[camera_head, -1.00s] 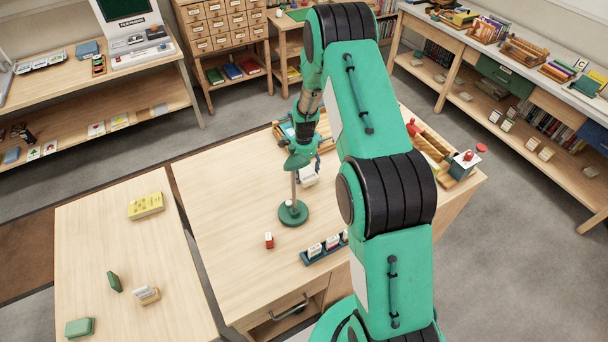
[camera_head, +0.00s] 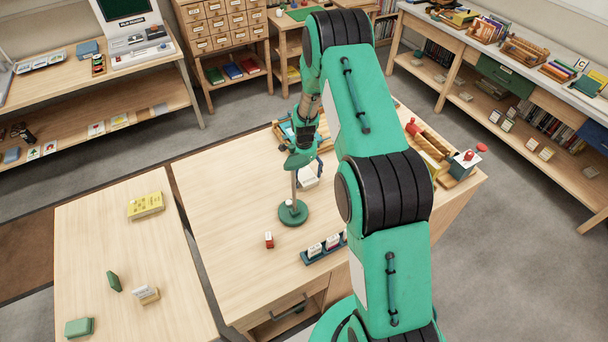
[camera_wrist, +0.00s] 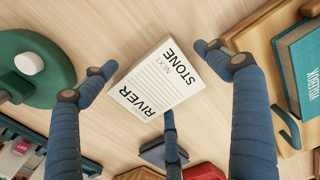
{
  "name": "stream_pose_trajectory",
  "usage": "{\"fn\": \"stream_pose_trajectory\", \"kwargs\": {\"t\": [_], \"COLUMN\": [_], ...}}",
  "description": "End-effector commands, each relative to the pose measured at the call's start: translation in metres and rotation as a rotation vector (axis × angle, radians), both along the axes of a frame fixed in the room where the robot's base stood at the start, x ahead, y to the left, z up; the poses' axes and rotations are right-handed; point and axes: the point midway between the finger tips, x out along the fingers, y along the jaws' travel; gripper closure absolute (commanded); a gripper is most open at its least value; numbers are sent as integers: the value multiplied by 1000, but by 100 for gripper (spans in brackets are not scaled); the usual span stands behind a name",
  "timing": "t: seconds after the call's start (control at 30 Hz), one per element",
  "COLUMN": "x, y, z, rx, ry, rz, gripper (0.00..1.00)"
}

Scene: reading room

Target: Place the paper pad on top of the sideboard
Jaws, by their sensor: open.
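The paper pad (camera_wrist: 158,80) is a white block with lined paper and the words RIVER, NEXT and STONE. It lies on the wooden table in the wrist view. In the head view the pad (camera_head: 308,177) shows partly, beside a green desk lamp (camera_head: 293,212). My gripper (camera_wrist: 155,62) is open, its blue fingers spread around the pad with visible gaps at both sides. In the head view my gripper (camera_head: 314,165) is mostly hidden behind the lamp head and arm. A long wooden unit with shelves and drawers (camera_head: 463,50), possibly the sideboard, stands along the right wall.
A wooden tray with a teal book (camera_wrist: 300,70) is close on the right of the pad. The lamp's green base (camera_wrist: 35,72) is close on the left. A dark stamp rack (camera_head: 322,247) stands nearer. The long unit's top carries books and racks.

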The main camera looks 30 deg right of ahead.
Motion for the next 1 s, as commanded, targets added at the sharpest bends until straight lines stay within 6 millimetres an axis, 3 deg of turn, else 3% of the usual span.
{"fn": "stream_pose_trajectory", "kwargs": {"t": [0.27, 0.47, 1.0], "x": [0, 0, 0], "y": [0, 0, 0], "z": [5, 22, 103], "rx": [0, 0, 0], "ry": [-1, -1, -1], "rz": [0, 0, 0], "gripper": [13, 13, 13]}}
